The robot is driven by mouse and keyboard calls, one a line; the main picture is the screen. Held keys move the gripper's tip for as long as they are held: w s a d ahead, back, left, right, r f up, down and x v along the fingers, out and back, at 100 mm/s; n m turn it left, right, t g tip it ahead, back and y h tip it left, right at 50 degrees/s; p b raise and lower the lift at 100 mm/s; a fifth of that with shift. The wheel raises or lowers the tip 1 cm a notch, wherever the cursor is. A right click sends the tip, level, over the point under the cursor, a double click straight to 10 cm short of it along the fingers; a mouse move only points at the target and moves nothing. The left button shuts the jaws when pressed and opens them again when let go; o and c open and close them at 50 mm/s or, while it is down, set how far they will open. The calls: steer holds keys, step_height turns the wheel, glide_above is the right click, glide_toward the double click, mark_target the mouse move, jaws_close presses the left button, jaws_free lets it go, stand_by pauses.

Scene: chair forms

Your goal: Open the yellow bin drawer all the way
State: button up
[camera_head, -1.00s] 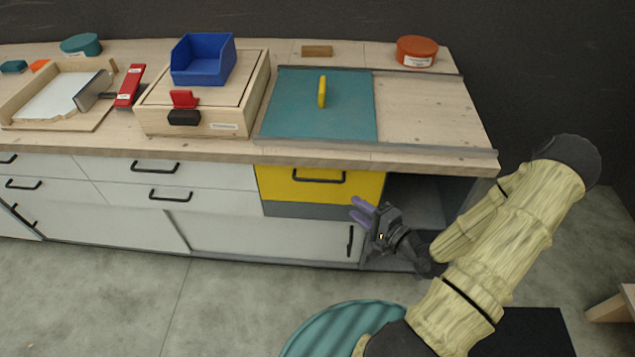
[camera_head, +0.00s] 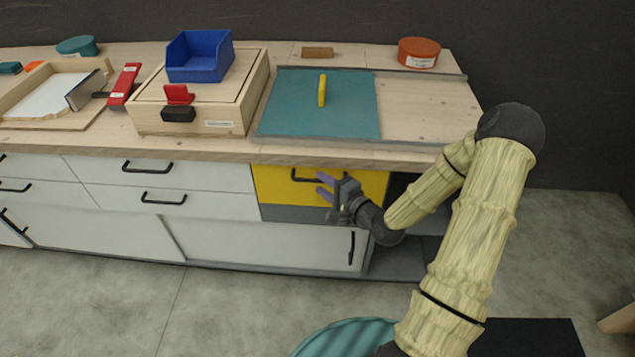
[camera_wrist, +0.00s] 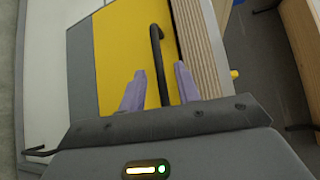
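The yellow bin drawer (camera_head: 275,187) is set under the right part of the worktop, its front level with the cabinet face, so it looks closed. Its black bar handle (camera_head: 303,179) is partly hidden behind my gripper (camera_head: 322,187). In the wrist view the yellow front (camera_wrist: 117,50) fills the middle, and the dark handle (camera_wrist: 158,62) runs between the two purple fingers of my gripper (camera_wrist: 160,85). The fingers are apart, one on each side of the handle, with gaps visible. Whether the fingertips reach past the bar is hard to tell.
The worktop edge (camera_head: 300,155) lies just above the drawer. A grey strip (camera_head: 290,213) and a white sliding door (camera_head: 270,245) are below it. An open dark compartment (camera_head: 405,235) is to the right, behind my arm.

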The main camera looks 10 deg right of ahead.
mark_target(319, 182)
steer(key=shift+x, duration=1.55)
jaws_close()
